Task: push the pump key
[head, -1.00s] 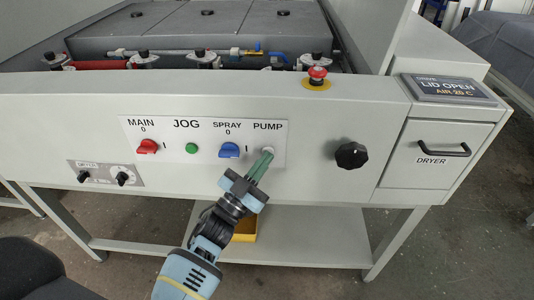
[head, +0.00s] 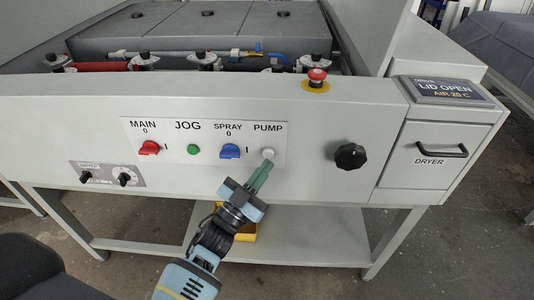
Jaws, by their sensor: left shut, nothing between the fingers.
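The pump key (head: 268,153) is a small round whitish button under the label PUMP, at the right end of the white control panel (head: 203,157) on the machine's front. My left gripper (head: 266,165) comes up from below, its green fingers closed together and empty. The fingertips are just below the key in the picture and overlap its lower edge; whether they touch it I cannot tell. The key's face shows. My right gripper is not in view.
Left of the key are the blue spray switch (head: 229,152), the green jog button (head: 193,150) and the red main switch (head: 149,148). A black knob (head: 351,157) sits to the right. A red emergency stop (head: 317,76) is above. The display (head: 447,90) reads LID OPEN.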

